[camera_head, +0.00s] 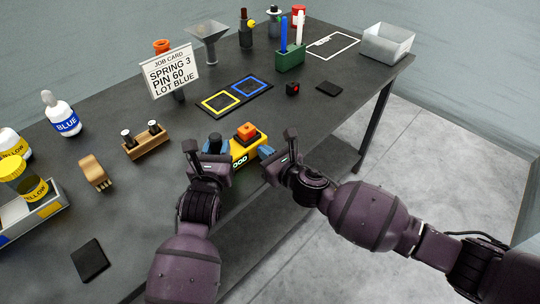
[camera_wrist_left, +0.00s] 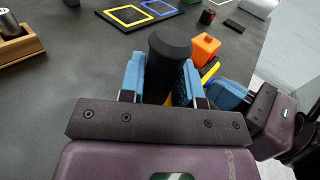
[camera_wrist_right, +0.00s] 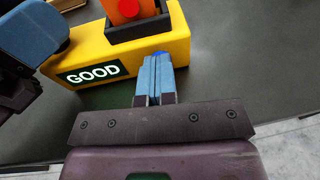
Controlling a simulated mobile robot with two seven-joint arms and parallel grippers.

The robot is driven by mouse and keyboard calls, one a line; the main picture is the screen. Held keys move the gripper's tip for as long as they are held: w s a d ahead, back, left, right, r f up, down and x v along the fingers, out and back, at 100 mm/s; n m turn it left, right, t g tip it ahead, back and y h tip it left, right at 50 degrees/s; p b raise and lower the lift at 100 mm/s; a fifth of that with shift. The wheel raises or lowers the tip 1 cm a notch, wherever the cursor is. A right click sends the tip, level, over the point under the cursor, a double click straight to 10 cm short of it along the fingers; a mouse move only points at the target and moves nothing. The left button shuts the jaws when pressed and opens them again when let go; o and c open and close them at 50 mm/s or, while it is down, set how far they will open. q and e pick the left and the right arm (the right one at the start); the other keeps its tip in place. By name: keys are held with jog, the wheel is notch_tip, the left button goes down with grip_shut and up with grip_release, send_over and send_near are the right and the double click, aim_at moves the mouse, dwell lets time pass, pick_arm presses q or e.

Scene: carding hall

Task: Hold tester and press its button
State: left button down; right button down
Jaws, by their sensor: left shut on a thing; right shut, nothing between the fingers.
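The yellow tester (camera_head: 254,147) stands near the table's front edge. Its display reads GOOD in the right wrist view (camera_wrist_right: 93,75). An orange block (camera_wrist_right: 122,12) with a red spot sits in a black socket on top. My left gripper (camera_wrist_left: 166,85) is shut on the tester's dark upright handle (camera_wrist_left: 170,45). My right gripper (camera_wrist_right: 155,65) is shut and empty, its fingertips at the tester's front face beside the display. A bit of brighter blue (camera_wrist_right: 160,54), perhaps the button, shows at the tips; the fingers cover most of it, so contact cannot be told.
Behind the tester lie a black mat with yellow and blue frames (camera_head: 262,98) and a small black block with a red dot (camera_head: 292,88). A wooden stand (camera_head: 146,146), a wooden piece (camera_head: 95,171) and bottles (camera_head: 62,115) are left. A job card (camera_head: 170,71) stands behind.

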pick_arm(q)
jog(key=shift+r, duration=0.15)
pick_arm(e)
jog(key=shift+w+a+r, duration=0.1)
jog(key=shift+r, duration=0.2)
pick_arm(q)
jog(key=shift+w+a+f, duration=0.2)
jog(key=shift+w+a, duration=0.05)
jog(key=shift+w, duration=0.1)
pick_arm(e)
jog(key=shift+s+d, duration=0.3)
jog(key=shift+s, duration=0.1)
pick_arm(q)
jog(key=shift+s+d, duration=0.1)
pick_arm(e)
jog(key=f+v, duration=0.1)
jog(key=v, duration=0.6)
jog(key=shift+r, duration=0.35)
jog(key=shift+s, duration=0.1)
pick_arm(q)
jog(key=c, duration=0.8)
grip_release()
jog(key=shift+o, duration=0.2)
